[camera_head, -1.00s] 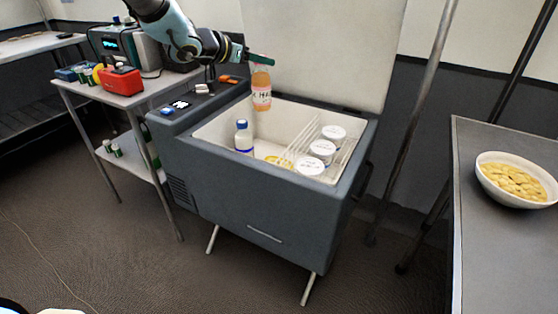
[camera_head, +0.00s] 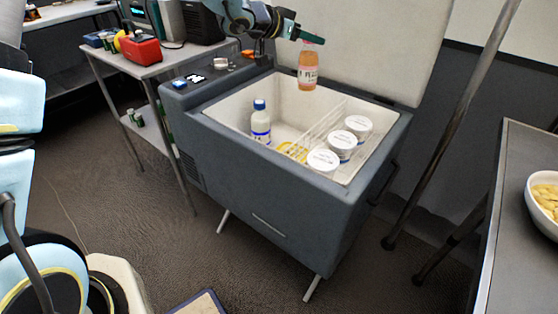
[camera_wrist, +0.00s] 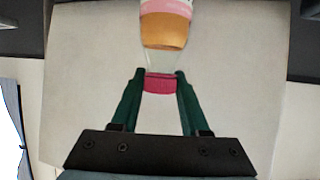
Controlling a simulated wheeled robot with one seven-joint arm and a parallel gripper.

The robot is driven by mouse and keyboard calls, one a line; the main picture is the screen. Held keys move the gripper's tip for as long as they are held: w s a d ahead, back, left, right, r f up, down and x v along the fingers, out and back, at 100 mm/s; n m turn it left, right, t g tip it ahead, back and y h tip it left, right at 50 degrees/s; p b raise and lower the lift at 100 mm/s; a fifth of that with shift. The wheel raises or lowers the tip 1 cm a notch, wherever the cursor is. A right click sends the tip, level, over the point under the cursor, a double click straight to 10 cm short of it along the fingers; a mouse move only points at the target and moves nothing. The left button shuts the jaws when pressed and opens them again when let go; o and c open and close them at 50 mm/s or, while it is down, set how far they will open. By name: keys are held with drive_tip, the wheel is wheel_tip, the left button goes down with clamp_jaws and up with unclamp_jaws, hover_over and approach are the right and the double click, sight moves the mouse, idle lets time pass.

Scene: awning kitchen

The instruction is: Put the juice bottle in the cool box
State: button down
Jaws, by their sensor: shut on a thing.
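The juice bottle (camera_head: 308,72) is orange with a pale label and hangs upright above the back part of the open cool box (camera_head: 262,196). My gripper (camera_head: 311,40) is shut on its top end. In the wrist view the green fingers of my gripper (camera_wrist: 160,78) close on the bottle's pink cap, and the bottle's orange body (camera_wrist: 164,30) reaches past the top edge of the picture. The cool box is dark grey with a white inside, and its lid (camera_head: 375,45) stands raised at the back.
Inside the cool box, a white bottle with a blue cap (camera_head: 260,124) stands at the left. A wire divider (camera_head: 322,125) parts it from three white-lidded tubs (camera_head: 341,146) at the right. Free floor shows in the back left compartment. A metal table (camera_head: 520,190) stands at the right.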

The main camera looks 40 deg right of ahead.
sight(300, 77)
wheel_tip(300, 77, down, 11)
drive_tip(key=b, duration=0.9)
drive_tip(key=shift+f, duration=0.1)
wheel_tip(300, 77, down, 10)
drive_tip(key=b, duration=0.4)
drive_tip(key=shift+c, duration=2)
unclamp_jaws()
drive_tip(key=shift+f, duration=0.15)
drive_tip(key=p+v, duration=0.1)
drive_tip(key=v, duration=0.6)
drive_tip(key=shift+a+r+p, duration=0.25)
drive_tip(key=shift+p, duration=0.1)
